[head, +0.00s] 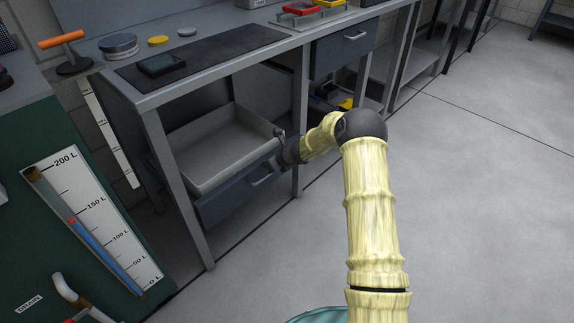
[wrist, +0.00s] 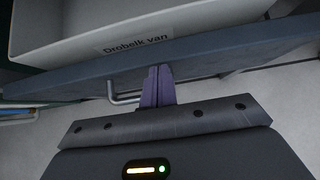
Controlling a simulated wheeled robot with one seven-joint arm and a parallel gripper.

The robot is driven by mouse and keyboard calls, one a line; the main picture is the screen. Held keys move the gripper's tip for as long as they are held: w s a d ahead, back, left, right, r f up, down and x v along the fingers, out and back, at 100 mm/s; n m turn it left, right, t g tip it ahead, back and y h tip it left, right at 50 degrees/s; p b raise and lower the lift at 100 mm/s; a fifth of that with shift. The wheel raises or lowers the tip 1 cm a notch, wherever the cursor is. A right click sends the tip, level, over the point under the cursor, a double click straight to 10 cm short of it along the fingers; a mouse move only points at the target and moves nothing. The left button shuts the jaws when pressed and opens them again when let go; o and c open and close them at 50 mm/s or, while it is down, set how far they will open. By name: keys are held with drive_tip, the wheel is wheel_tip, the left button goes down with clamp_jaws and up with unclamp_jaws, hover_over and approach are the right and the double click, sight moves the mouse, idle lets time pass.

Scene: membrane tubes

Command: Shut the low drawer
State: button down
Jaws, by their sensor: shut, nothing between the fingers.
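The low drawer (head: 238,194) is a blue-grey front under the left part of the workbench, with a metal bar handle (head: 263,179). In the wrist view its front (wrist: 215,55) crosses the picture and its handle (wrist: 122,98) shows left of my fingers. My gripper (head: 278,161) is at the right part of the drawer front. In the wrist view my gripper (wrist: 158,72) is shut and empty, its purple fingertips at the drawer front beside the handle. I cannot tell whether they touch, or how far out the drawer stands.
A grey bin (head: 225,150) sits behind the drawer front. Bench legs (head: 178,185) stand on both sides. Another drawer (head: 342,50) is higher, at the right. A green panel (head: 60,240) with a gauge is at the left. The floor (head: 480,200) at the right is clear.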

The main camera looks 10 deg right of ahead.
drive_tip(key=s+d+f+v, duration=0.1)
drive_tip(key=f+v, duration=0.1)
drive_tip(key=v, duration=1)
drive_tip(key=shift+s+d+r, duration=0.15)
drive_tip(key=shift+s+d, duration=0.3)
drive_tip(key=shift+d, duration=0.05)
drive_tip(key=shift+a, duration=0.1)
